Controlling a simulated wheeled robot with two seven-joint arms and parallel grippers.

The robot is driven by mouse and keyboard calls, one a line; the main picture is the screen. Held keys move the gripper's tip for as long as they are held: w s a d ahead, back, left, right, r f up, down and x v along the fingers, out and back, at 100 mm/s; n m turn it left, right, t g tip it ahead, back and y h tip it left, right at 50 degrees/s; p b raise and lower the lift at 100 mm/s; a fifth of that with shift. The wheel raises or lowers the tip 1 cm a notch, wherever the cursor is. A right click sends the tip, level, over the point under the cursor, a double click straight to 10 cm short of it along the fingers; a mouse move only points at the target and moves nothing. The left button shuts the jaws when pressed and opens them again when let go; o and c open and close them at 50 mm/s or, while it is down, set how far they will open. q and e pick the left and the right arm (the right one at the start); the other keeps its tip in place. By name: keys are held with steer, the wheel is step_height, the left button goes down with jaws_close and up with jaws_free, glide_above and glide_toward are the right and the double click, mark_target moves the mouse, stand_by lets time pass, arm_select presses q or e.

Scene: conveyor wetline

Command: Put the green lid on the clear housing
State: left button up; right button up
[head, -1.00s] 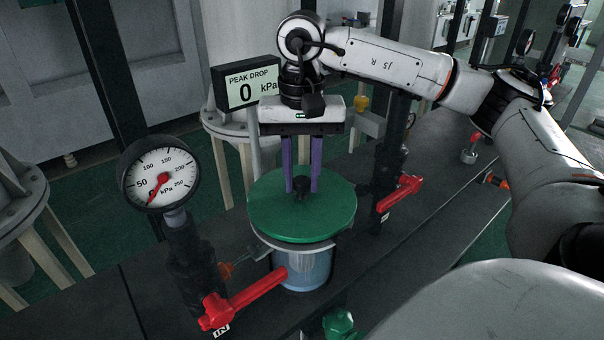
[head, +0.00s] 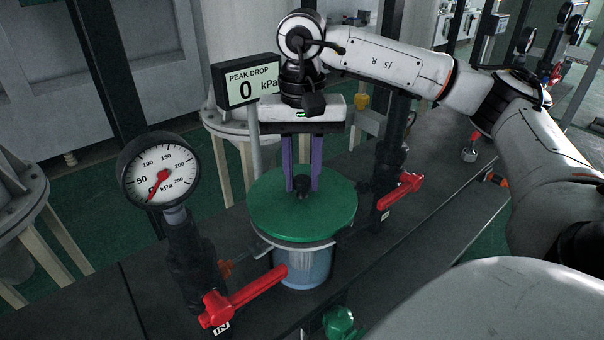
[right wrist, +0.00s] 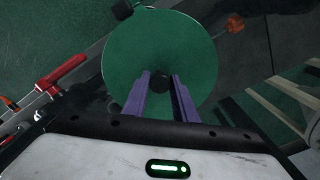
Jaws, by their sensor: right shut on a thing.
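The round green lid (head: 275,208) sits over the top of the clear housing (head: 303,268) in the head view and looks level. The lid hides the housing's rim, so I cannot tell if it is fully seated. My right gripper (head: 302,186) points straight down with its purple fingers shut on the lid's black center knob. In the right wrist view the fingers (right wrist: 162,88) hold the knob on the green lid (right wrist: 160,40), which covers the housing below. My left gripper is not in view.
A pressure gauge (head: 160,175) stands left of the housing. A red-handled valve (head: 245,298) marked IN is in front, and another red handle (head: 400,191) is at the right. A display (head: 246,84) behind reads PEAK DROP 0 kPa. The dark bench (head: 95,305) is bare at left.

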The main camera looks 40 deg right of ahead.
steer(key=shift+f+b, duration=0.45)
steer(key=shift+f, duration=0.15)
steer(key=o, duration=1)
step_height(320, 180, up, 9)
steer(key=shift+r+p, duration=0.15)
steer(key=shift+p, duration=0.6)
steer(key=shift+r+p, duration=0.3)
steer(key=shift+r, duration=0.25)
